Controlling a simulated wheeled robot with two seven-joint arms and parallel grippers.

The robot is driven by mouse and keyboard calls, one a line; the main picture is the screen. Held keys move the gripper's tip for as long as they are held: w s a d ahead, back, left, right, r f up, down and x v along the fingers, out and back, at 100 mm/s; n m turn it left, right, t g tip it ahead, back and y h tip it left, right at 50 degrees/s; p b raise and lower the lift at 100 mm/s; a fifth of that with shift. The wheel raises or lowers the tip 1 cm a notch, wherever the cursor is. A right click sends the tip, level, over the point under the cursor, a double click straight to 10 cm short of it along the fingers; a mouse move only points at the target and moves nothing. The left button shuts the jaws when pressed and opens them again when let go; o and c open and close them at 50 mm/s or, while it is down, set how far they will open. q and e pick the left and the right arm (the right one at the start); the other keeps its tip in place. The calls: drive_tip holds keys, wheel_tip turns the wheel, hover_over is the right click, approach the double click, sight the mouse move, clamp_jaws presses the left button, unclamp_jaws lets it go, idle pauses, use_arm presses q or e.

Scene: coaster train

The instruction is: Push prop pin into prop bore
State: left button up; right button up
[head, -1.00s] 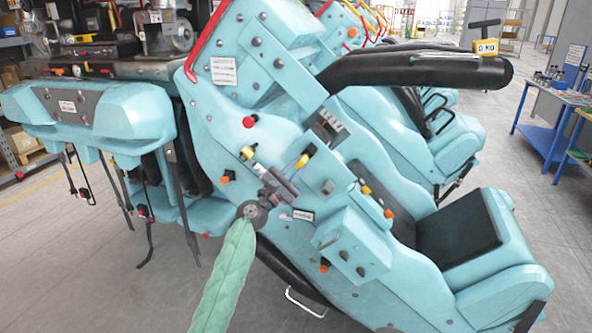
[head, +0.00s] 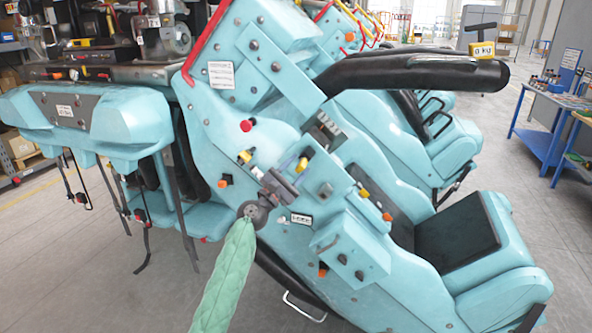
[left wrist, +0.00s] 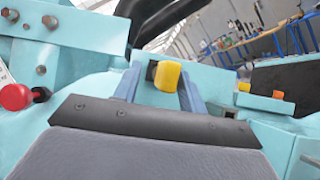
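My left gripper (head: 290,172) is in front of the teal seat side panel (head: 215,120), at the end of my green-sleeved arm. In the left wrist view its two blue-grey fingers (left wrist: 157,90) stand apart. A yellow block with a black part behind it (left wrist: 166,75) shows between them, nearer the right finger; it also shows in the head view (head: 302,164). There is a gap between it and the left finger. I cannot tell whether this block is the prop pin, and I cannot make out the bore. My right gripper is not in view.
A red knob (head: 247,125) and a yellow-and-black fitting (head: 245,156) stick out of the panel nearby. A black padded bar (head: 400,72) crosses above. Open floor lies at the right.

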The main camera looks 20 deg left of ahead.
use_arm(q)
drive_tip(key=shift+s+f, duration=0.1)
drive_tip(key=shift+s+a+f, duration=0.15)
drive_tip(key=shift+s+f, duration=0.05)
drive_tip(key=b+v, duration=0.3)
drive_tip(key=v, duration=0.4)
drive_tip(key=shift+r, duration=0.1)
idle(0.4)
